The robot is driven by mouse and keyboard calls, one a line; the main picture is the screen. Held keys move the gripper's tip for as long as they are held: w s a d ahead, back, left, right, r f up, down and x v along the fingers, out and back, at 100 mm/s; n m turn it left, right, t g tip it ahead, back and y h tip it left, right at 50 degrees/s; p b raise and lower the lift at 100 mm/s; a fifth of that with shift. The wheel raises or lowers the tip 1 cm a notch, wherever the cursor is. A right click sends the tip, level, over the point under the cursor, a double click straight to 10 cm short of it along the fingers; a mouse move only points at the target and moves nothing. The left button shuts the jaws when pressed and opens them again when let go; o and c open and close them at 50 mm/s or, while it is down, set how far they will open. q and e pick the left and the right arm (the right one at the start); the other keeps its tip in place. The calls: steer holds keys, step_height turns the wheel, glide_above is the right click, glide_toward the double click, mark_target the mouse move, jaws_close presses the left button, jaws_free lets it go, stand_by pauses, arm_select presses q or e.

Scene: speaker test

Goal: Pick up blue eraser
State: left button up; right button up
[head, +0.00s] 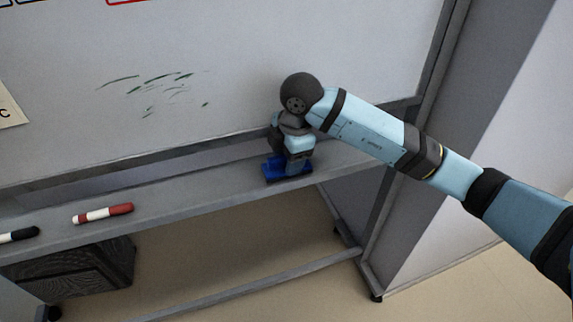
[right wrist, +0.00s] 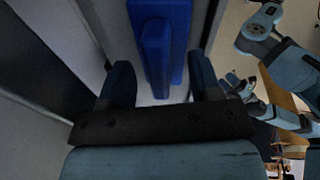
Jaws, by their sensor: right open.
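The blue eraser (head: 273,169) lies on the tray ledge (head: 200,186) below the whiteboard. My right gripper (head: 291,168) is right at it, pointing down and covering part of it. In the right wrist view the blue eraser (right wrist: 172,40) has a wide base and a narrower raised grip. The open fingers of my right gripper (right wrist: 160,80) stand on either side of that grip, with a gap on both sides. My left gripper does not show in the head view.
A red and white marker (head: 103,214) and a black and white marker (head: 18,236) lie further left on the ledge. The whiteboard (head: 230,60) with dark green marks rises behind. A dark box (head: 75,270) stands below. The ledge between the red marker and the eraser is clear.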

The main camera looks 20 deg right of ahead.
steer(key=shift+f, duration=0.1)
jaws_close()
stand_by(0.3)
steer(key=shift+r, duration=0.6)
steer(key=r, duration=0.2)
steer(key=shift+s+r, duration=0.35)
steer(key=s+b, duration=0.1)
steer(key=s, duration=1.6)
steer(key=shift+s+d, duration=0.15)
steer(key=shift+d, duration=0.15)
